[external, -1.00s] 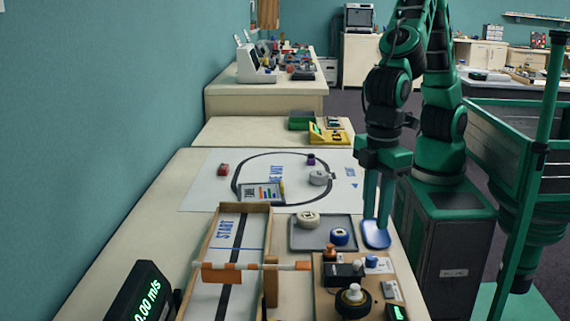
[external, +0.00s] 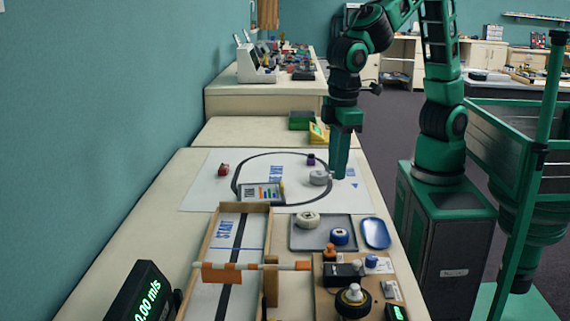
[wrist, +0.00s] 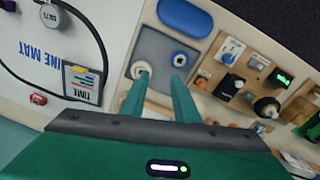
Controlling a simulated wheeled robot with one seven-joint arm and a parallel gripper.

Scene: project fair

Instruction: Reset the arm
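My gripper (external: 340,177) is green and hangs fingers-down over the right part of the white line mat, beside the grey round piece (external: 318,178). In the external view its fingers overlap each other. In the wrist view my gripper (wrist: 160,80) shows two fingers apart, with nothing between them. My arm reaches from the right, bent high above the table.
A grey tray (external: 297,240) holds a white roll (external: 308,219) and a blue roll (external: 340,236). A blue dish (external: 376,233) lies at its right. A wooden-walled track (external: 208,240) and a parts board (external: 323,290) fill the front. Air above the mat is clear.

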